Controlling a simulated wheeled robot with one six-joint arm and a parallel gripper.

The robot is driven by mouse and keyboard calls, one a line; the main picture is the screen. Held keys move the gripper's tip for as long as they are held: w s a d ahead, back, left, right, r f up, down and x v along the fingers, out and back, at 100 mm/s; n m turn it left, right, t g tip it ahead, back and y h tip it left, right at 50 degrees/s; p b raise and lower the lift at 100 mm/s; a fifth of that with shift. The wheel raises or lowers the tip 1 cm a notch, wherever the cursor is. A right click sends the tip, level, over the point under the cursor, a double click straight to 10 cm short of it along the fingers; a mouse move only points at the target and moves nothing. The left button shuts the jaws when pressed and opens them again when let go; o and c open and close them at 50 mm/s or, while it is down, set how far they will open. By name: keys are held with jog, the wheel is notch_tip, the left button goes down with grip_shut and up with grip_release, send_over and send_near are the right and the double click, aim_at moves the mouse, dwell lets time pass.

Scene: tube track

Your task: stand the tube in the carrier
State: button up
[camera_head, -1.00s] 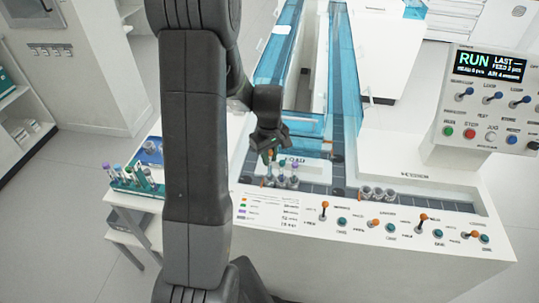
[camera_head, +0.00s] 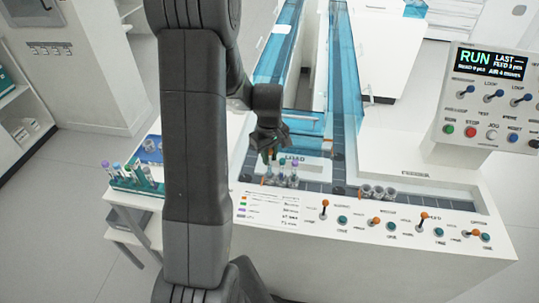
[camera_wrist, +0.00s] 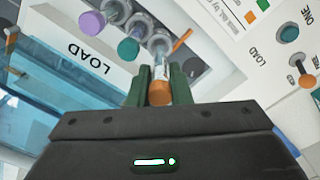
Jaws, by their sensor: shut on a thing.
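My gripper (camera_wrist: 160,92) is shut on an orange-capped tube (camera_wrist: 161,72), held just below its cap. In the head view my gripper (camera_head: 268,146) is above the left end of the carrier at the LOAD spot. The carrier (camera_wrist: 138,26) is a row of grey round holders; it also shows in the head view (camera_head: 280,181).
A rack (camera_head: 135,178) with several capped tubes stands on a side table at left. Another carrier (camera_head: 377,192) with empty-looking holders is on the track at right. Orange-knobbed levers (camera_head: 323,207) line the front panel. A control box (camera_head: 487,95) stands at right.

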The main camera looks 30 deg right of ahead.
jog(key=shift+f+b, duration=0.3)
jog(key=shift+f, duration=0.05)
jog(key=shift+f+b, duration=0.35)
jog(key=shift+f, duration=0.1)
jog(key=shift+f, duration=0.15)
dwell(0.5)
jog(key=shift+f+b, duration=0.3)
jog(key=shift+b, duration=0.1)
jog(key=o, duration=0.8)
